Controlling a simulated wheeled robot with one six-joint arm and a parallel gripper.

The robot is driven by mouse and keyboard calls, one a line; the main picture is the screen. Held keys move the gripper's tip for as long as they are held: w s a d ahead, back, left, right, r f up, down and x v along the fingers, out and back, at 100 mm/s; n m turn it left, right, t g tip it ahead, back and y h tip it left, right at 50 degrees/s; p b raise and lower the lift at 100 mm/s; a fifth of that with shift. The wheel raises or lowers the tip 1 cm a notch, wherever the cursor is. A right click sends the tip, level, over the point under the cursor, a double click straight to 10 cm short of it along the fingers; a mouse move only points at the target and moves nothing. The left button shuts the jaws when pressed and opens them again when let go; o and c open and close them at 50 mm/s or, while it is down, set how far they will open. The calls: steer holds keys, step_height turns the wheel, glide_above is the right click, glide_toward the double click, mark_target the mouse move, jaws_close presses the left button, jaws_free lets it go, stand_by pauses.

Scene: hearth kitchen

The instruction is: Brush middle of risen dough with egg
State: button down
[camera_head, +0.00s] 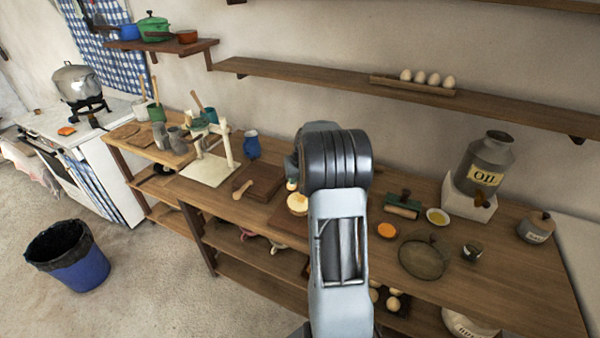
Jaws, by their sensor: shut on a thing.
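A round pale golden dough (297,203) sits on a dark board (290,222) at the middle of the counter. My gripper (291,168) is mostly hidden behind my arm's wrist, just above and behind the dough. It is shut on what looks like a brush (292,185), of which only a small pale end shows. That end is close to the dough's far edge; I cannot tell whether they touch. A small white dish with yellow egg (437,217) stands on the counter to the right.
A shelf (330,80) runs above.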

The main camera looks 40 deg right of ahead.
steer(key=shift+s+d+f+b, duration=0.1)
steer(key=shift+d+f+b, duration=0.15)
steer(key=shift+f+b, duration=0.5)
steer(key=shift+d+f+b, duration=0.2)
steer(key=shift+f+b, duration=0.2)
steer(key=shift+f, duration=0.6)
steer(key=shift+s+d+f+b, duration=0.1)
steer(key=shift+d+f+b, duration=0.15)
steer(key=shift+f+b, duration=0.5)
steer(key=shift+f+b, duration=0.6)
steer(key=shift+f, duration=0.3)
steer(key=shift+w+d+r, duration=0.1)
steer(key=shift+w+d, duration=0.3)
steer(key=shift+d, duration=0.35)
steer(key=shift+w+d+r, duration=0.1)
steer(key=shift+w+d, duration=0.3)
steer(key=shift+d, duration=0.35)
steer(key=shift+f, duration=0.15)
